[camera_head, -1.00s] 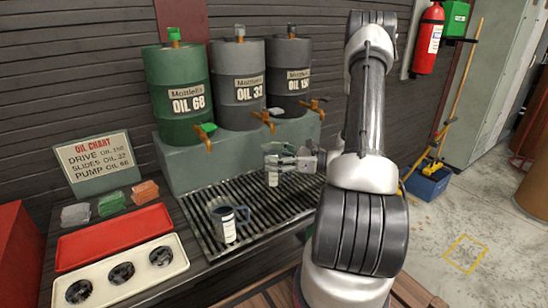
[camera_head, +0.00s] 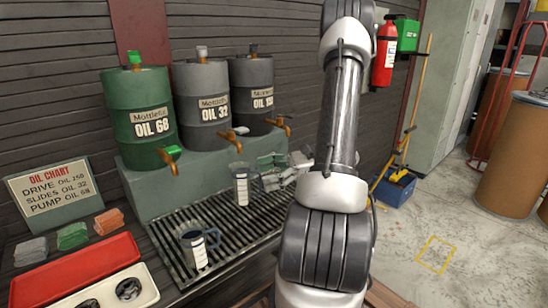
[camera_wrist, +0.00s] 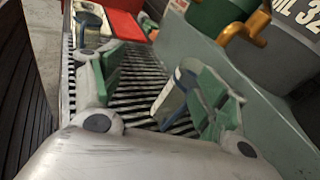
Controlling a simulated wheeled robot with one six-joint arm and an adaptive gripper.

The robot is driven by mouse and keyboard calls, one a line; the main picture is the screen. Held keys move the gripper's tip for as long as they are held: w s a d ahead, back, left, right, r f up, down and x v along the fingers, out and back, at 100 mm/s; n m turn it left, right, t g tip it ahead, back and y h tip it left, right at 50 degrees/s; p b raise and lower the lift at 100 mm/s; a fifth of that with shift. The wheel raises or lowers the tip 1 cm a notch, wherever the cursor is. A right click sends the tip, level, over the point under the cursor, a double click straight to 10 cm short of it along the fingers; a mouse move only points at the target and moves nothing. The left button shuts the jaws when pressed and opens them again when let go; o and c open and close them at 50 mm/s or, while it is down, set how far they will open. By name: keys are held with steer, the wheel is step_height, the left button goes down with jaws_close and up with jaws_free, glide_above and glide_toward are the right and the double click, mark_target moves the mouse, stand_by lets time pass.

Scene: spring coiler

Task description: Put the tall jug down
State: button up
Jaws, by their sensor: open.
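The tall jug (camera_head: 242,188), clear with a white label, stands upright on the slatted drip grate (camera_head: 215,225), below the drum taps. My gripper (camera_head: 268,180) is to the right of it, at about its height, with the fingers spread and a small gap to the jug. In the wrist view my gripper (camera_wrist: 165,80) is open with green-padded fingers. A jug with a blue handle (camera_wrist: 170,100) shows between them, nearer the right finger; I cannot tell for certain which jug it is. A shorter jug (camera_head: 197,250) with a dark handle stands at the front left of the grate.
Three oil drums with taps stand on a green ledge behind the grate: green OIL 68 (camera_head: 140,115), grey OIL 32 (camera_head: 203,105) and a dark one (camera_head: 255,95). An oil chart (camera_head: 60,195), coloured blocks and a red tray (camera_head: 80,270) are at left.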

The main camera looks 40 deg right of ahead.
steer(key=s+a+r+n+g+h, duration=0.9)
steer(key=s+a+n, duration=0.25)
steer(key=n, duration=0.35)
steer(key=s+d+r+n+t+h, duration=0.3)
steer(key=r+n+t+h, duration=0.2)
steer(key=r+n, duration=0.1)
steer(key=shift+r+n+t, duration=0.3)
steer(key=shift+r+n, duration=0.1)
steer(key=shift+n, duration=0.2)
